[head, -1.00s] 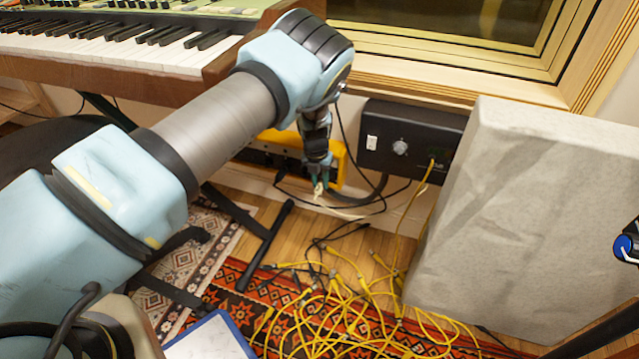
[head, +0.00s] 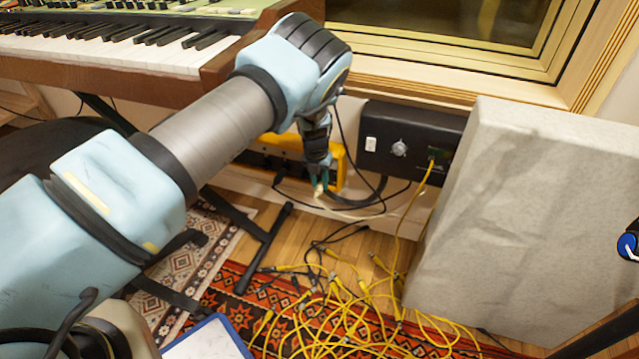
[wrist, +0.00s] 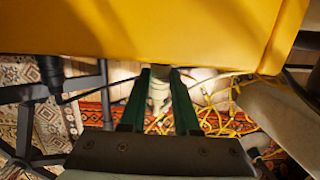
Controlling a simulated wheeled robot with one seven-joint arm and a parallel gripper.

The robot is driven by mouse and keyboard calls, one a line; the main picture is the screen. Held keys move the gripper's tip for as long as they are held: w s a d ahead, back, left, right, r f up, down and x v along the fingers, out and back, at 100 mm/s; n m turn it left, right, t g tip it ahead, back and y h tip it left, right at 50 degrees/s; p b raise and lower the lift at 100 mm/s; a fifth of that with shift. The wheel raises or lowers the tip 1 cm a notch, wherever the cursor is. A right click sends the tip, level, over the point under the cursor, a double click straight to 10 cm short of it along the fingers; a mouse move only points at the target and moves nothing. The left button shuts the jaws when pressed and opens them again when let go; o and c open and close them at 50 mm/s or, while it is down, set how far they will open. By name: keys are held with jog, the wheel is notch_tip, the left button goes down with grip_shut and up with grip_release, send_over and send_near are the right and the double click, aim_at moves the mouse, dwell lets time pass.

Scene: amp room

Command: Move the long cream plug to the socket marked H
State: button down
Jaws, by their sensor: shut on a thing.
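My gripper (head: 319,187) is in front of the yellow box (head: 337,166), low by the wall, and points down. It is shut on a small cream plug (head: 319,192), whose tip shows below the fingers. In the wrist view the cream plug (wrist: 159,90) sits between the two green fingers, close to the edge of the yellow box (wrist: 180,30). A thin pale cable runs off to the right from near the plug. My arm hides much of the yellow box's face, and no socket letters can be read.
A black wall box (head: 412,140) with a switch, a knob and a yellow cable is to the right. A grey fabric panel (head: 520,210) stands beside it. Tangled yellow cables (head: 350,310) lie on the patterned rug. A keyboard (head: 120,45) is at upper left, and its stand leg (head: 265,245) is near the gripper.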

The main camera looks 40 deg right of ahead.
jog(key=shift+w+d, duration=0.1)
jog(key=shift+d, duration=0.1)
dwell(0.5)
jog(key=c, duration=0.6)
grip_release()
jog(key=shift+o, duration=0.2)
jog(key=shift+r, duration=0.1)
